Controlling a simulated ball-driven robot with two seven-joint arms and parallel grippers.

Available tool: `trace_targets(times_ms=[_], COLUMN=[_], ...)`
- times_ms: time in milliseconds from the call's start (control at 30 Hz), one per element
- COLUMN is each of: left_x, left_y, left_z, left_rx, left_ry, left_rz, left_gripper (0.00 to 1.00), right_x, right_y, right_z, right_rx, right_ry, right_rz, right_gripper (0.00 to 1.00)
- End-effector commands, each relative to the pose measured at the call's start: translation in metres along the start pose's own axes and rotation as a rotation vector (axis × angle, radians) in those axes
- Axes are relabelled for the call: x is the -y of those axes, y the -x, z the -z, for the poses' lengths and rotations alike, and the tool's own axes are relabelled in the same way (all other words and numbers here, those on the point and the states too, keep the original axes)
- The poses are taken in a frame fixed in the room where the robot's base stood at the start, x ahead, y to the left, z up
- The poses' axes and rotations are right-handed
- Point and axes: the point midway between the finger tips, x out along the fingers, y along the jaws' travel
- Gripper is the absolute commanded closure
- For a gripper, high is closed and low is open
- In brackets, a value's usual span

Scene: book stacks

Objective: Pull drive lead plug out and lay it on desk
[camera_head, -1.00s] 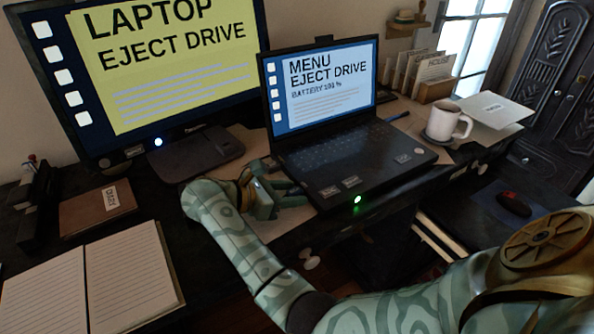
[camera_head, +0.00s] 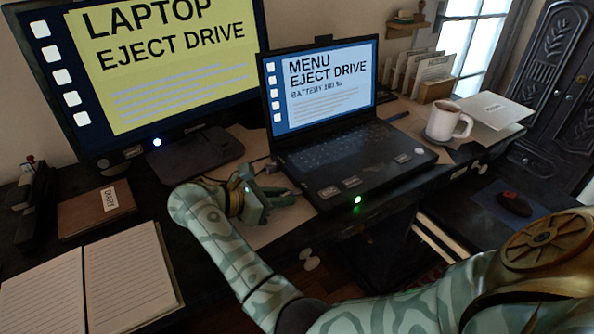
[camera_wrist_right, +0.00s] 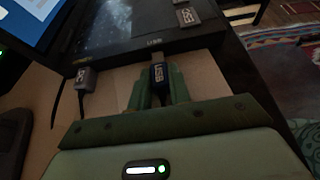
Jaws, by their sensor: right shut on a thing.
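My right gripper (camera_head: 268,198) is shut on a black plug marked USB, beside the left edge of the open laptop (camera_head: 345,158). In the right wrist view, the plug (camera_wrist_right: 159,76) sits between the fingers (camera_wrist_right: 159,92). Its metal end points at the laptop edge, just below the USB marking, and part of the metal shows. I cannot tell whether the tip is fully clear of the port. A second labelled plug (camera_wrist_right: 86,82) with a black cable is to its left. The dark desk (camera_head: 140,184) carries everything. My left gripper is out of view.
A beige mat (camera_head: 275,227) lies under my right gripper. Left are a brown diary (camera_head: 90,213), an open notebook (camera_head: 50,285), and a monitor (camera_head: 150,75) on its stand. A white mug (camera_head: 445,122) stands right of the laptop. The mat has some free room.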

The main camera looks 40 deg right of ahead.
Motion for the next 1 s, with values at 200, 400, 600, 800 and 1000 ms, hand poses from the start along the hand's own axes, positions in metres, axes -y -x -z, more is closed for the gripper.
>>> trace_targets(times_ms=[200, 400, 600, 800, 1000], left_x=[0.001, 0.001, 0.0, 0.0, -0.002], left_y=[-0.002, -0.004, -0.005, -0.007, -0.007], left_z=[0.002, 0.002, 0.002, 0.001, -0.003], left_rx=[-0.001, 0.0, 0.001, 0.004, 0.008], left_ry=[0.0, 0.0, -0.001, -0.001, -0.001], left_rz=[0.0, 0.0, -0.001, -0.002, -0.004], left_gripper=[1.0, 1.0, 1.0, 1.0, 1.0], right_x=[0.0, 0.0, 0.0, 0.0, 0.0], right_y=[0.008, 0.015, 0.023, 0.03, 0.035], right_z=[0.004, 0.008, 0.011, 0.014, 0.015], right_rx=[0.0, -0.001, -0.002, -0.001, -0.001], right_ry=[0.0, 0.001, 0.001, 0.001, 0.001], right_rz=[0.0, 0.0, 0.0, 0.001, 0.0], right_gripper=[1.0, 1.0, 1.0, 1.0, 1.0])
